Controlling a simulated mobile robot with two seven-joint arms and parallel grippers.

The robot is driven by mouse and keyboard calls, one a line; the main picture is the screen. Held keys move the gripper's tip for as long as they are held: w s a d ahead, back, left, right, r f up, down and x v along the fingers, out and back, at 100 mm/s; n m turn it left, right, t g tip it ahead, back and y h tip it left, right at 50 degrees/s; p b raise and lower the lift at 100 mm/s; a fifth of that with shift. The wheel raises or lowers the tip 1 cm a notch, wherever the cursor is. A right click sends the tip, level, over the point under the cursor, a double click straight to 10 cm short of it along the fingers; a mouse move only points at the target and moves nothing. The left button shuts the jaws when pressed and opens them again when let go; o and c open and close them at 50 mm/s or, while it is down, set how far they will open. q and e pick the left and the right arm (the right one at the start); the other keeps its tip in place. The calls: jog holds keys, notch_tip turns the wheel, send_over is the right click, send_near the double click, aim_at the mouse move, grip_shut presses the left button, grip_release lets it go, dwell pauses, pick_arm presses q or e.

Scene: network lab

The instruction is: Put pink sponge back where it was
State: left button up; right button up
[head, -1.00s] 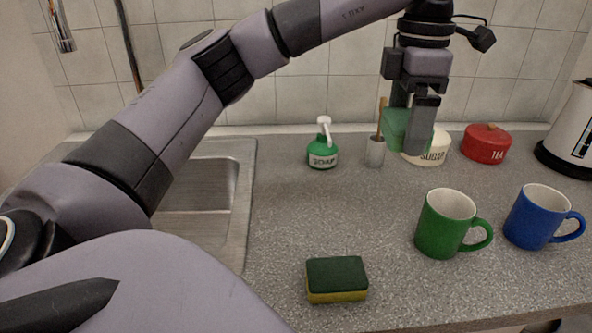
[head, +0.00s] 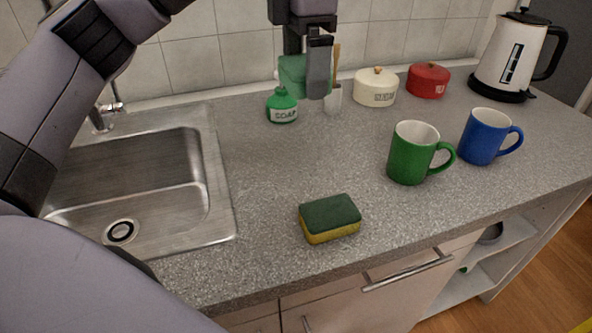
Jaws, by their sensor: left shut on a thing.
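No pink sponge shows in the head view. A sponge with a dark green top and yellow base (head: 330,220) lies on the counter near its front edge. My left gripper (head: 317,84) points down at the back of the counter, shut on a plain green block-like thing (head: 297,76). The held thing appears above the counter, overlapping the top of the green soap bottle (head: 282,110) in the picture. The gripper hides part of the held thing. My right gripper is not in view.
A steel sink (head: 215,190) is at left. A brush holder (head: 333,100), cream pot (head: 375,90) and red pot (head: 428,82) stand at the back. A green mug (head: 412,158), blue mug (head: 484,140) and kettle (head: 510,62) are at right. The counter's middle is clear.

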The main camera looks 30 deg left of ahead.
aim_at(302, 177)
pick_arm(q)
notch_tip(302, 177, down, 18)
dwell(0.4)
jog(key=shift+f, duration=0.15)
jog(key=o, duration=0.7)
jog(key=shift+c, duration=0.2)
notch_tip(302, 177, up, 12)
jog(key=shift+r, duration=0.2)
